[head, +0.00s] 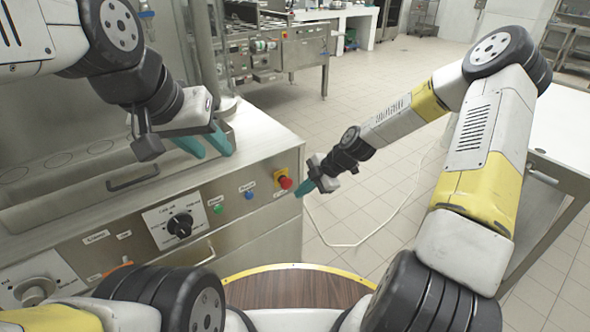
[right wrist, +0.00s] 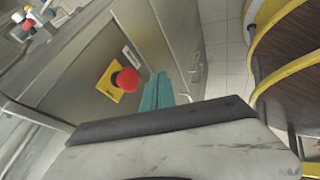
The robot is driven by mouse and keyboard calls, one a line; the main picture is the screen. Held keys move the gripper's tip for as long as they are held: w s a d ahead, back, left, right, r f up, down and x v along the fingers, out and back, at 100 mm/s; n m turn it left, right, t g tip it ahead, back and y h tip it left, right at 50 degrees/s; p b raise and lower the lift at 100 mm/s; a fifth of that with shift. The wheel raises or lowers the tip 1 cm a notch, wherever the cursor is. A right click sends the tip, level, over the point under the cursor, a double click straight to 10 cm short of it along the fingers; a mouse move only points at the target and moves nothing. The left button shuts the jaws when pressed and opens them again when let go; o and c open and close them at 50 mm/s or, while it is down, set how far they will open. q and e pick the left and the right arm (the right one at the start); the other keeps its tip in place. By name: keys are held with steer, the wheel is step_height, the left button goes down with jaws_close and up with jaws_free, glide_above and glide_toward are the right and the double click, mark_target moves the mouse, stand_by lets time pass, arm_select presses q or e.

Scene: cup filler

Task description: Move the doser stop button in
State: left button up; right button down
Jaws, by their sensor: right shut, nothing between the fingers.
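The doser stop button (head: 285,182) is a red mushroom knob on a yellow plate at the right end of the machine's front panel. It also shows in the right wrist view (right wrist: 126,79), standing out from its plate. My right gripper (head: 301,193) is shut and empty, its teal fingers just right of the button and slightly lower in the head view. In the right wrist view its fingertips (right wrist: 158,78) appear right of the red knob, with a small gap between. My left gripper (head: 210,147) hangs above the machine's top, its two teal fingers apart.
The machine's control panel (head: 130,238) carries a black dial (head: 180,225), a green button (head: 218,208) and a blue button (head: 248,195). A round wooden surface with a yellow rim (head: 300,268) lies in front. Open tiled floor (head: 385,215) lies to the right.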

mark_target(286, 183)
steer(key=shift+w+a+r, duration=0.1)
steer(key=shift+w+a, duration=0.4)
steer(key=shift+w, duration=0.3)
steer(key=shift+w+a+r, duration=0.1)
steer(key=shift+w+a, duration=0.4)
steer(key=shift+w, duration=0.25)
